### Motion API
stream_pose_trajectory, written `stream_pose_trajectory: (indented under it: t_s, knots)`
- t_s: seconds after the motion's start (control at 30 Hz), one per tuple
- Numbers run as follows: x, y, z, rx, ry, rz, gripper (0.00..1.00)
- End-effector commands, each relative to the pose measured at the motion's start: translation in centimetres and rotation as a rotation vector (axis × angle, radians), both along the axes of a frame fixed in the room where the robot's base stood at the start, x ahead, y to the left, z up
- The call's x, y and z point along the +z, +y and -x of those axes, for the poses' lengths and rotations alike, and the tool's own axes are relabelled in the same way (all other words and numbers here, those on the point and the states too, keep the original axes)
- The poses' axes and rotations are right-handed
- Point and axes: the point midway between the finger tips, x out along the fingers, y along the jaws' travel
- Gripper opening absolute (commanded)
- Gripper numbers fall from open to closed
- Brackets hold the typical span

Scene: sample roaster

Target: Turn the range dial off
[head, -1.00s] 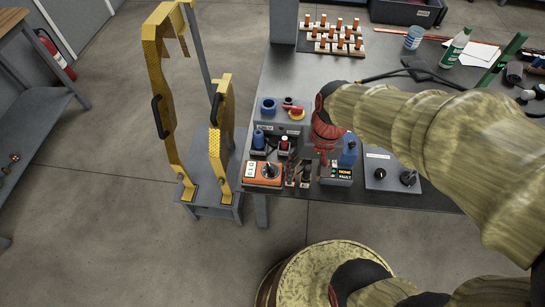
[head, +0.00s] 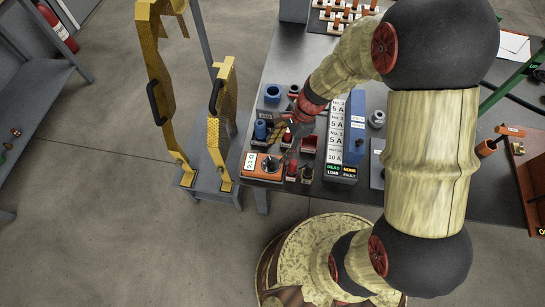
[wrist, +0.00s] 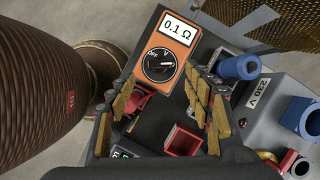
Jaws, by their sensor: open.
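The orange meter (head: 258,172) lies at the near left corner of the bench. In the wrist view its display (wrist: 178,28) reads 0.1 Ω. The black round range dial (wrist: 159,65) has OFF marked at its upper left and V above; its white mark points right, away from OFF. My gripper (wrist: 166,92) is open and empty, with the dial beyond and between its spread fingers, apart from them. In the head view my gripper (head: 283,148) is just right of the meter, and its fingertips are small and partly unclear.
A grey box marked 230 V (wrist: 258,92) with blue sockets stands right of the meter in the wrist view. A red open bin (wrist: 182,139) lies below the dial. A labelled 5 A panel (head: 335,135) and a yellow guard frame (head: 160,90) flank the area.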

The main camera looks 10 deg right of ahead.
Motion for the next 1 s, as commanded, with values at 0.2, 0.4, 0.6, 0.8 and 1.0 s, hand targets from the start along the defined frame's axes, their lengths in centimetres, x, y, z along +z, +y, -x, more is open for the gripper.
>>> stream_pose_trajectory:
  t_s: [0.2, 0.4, 0.6, 0.8, 1.0]
  knots:
    - [-2.7, 1.0, 0.3, 0.003, 0.003, 0.001, 0.52]
    - [-5.6, 2.2, 0.6, 0.005, 0.002, 0.000, 0.52]
    - [-6.8, 2.7, 0.6, 0.004, -0.001, 0.001, 0.52]
    - [-6.7, 2.7, 0.6, 0.004, -0.001, 0.001, 0.52]
    - [-6.7, 2.7, 0.6, 0.004, -0.001, 0.001, 0.41]
